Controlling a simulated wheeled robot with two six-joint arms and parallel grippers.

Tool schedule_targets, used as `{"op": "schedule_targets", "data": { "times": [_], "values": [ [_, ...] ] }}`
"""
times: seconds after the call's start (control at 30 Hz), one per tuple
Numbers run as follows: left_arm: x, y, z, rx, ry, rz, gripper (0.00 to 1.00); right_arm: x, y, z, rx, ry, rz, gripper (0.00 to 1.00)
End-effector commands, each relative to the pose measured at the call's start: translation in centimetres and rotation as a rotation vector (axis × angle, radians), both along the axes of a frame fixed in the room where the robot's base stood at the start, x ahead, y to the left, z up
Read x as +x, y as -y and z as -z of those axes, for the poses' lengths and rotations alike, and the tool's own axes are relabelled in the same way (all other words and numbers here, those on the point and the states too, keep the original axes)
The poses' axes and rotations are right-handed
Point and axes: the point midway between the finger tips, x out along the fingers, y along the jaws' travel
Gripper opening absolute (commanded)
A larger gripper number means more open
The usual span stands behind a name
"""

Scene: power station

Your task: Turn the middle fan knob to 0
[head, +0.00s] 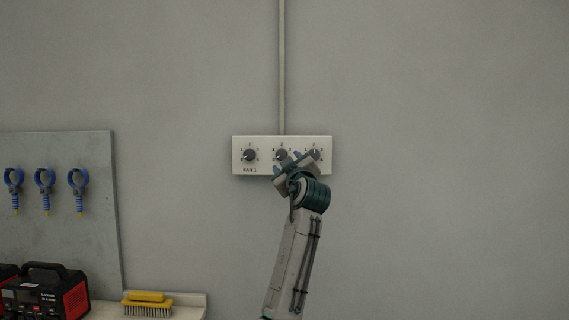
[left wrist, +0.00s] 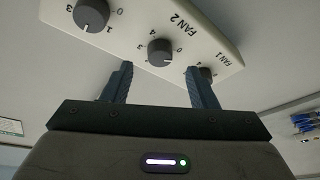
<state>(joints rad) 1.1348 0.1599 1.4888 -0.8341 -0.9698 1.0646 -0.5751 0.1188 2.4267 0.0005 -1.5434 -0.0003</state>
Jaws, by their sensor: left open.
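A white panel (head: 240,142) on the wall carries three dark round knobs in a row. The middle fan knob (head: 281,154) is partly covered by my left gripper (head: 287,162) in the head view. In the left wrist view the middle knob (left wrist: 160,52) sits by the FAN 2 label, beyond and between the fingers of my left gripper (left wrist: 160,80). The fingers are open and appear apart from the knob. My right gripper is not in view.
The FAN 1 knob (head: 249,155) is on the left; in the wrist view a finger partly hides it. The third knob (head: 313,154) is close right of my gripper. A tool board (head: 95,165), red-black device (head: 45,293) and yellow brush (head: 147,303) are lower left.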

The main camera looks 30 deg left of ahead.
Motion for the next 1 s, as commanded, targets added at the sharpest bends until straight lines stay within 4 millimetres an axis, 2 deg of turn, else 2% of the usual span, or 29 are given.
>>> {"op": "schedule_targets", "data": {
  "times": [0.17,0.33,0.9,1.0],
  "values": [
    [-2.4,2.5,1.2,-0.002,0.002,0.002,0.53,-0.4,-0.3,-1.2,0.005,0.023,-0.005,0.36],
    [-3.6,3.9,1.6,-0.002,0.001,0.001,0.53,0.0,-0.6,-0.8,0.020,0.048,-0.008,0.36],
    [-4.0,4.2,1.6,-0.001,0.000,-0.001,0.53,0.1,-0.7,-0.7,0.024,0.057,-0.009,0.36],
    [-3.9,4.2,2.3,-0.001,-0.013,0.002,0.53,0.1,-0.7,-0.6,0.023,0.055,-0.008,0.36]
  ]
}}
